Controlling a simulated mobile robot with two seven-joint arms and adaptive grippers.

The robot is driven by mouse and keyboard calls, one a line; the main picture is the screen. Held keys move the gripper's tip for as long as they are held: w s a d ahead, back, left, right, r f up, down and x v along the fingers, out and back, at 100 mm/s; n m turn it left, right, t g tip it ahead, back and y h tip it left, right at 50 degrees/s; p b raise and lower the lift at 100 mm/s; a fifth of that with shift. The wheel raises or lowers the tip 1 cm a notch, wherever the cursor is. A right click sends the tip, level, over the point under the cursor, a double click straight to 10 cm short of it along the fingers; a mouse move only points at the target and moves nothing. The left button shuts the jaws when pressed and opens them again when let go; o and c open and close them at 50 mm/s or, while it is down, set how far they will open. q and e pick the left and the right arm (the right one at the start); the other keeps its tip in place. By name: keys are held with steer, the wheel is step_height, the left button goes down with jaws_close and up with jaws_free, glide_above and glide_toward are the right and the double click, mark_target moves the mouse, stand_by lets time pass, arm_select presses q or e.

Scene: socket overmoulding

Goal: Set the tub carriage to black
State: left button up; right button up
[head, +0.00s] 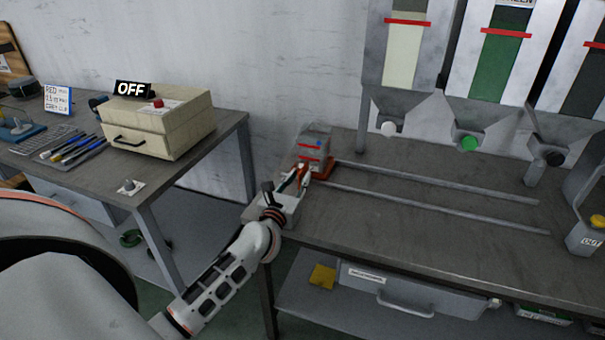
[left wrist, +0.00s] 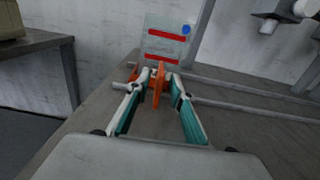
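The tub carriage is an orange-red slide (head: 325,171) at the left end of two rails. On it stands a clear grey tub (head: 313,140) with red stripes and a blue dot; the tub also shows in the left wrist view (left wrist: 165,42). My left gripper (head: 301,172) is at the carriage's near side. In the left wrist view its fingertips (left wrist: 159,80) close in on both sides of the upright orange handle (left wrist: 158,88) and appear shut on it. The black spout (head: 552,155) is at the right, far along the rails. My right gripper is out of view.
The rails (head: 440,182) run clear to the right, below the white spout (head: 389,128) and green spout (head: 468,142). A grey cut container (head: 585,237) stands at the right. A beige box (head: 157,122) with an OFF sign sits on the left table.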

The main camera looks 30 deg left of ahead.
mark_target(308, 164)
arm_select(q)
steer(key=shift+x, duration=1.55)
steer(key=shift+d, duration=0.1)
steer(key=shift+c, duration=0.3)
jaws_close()
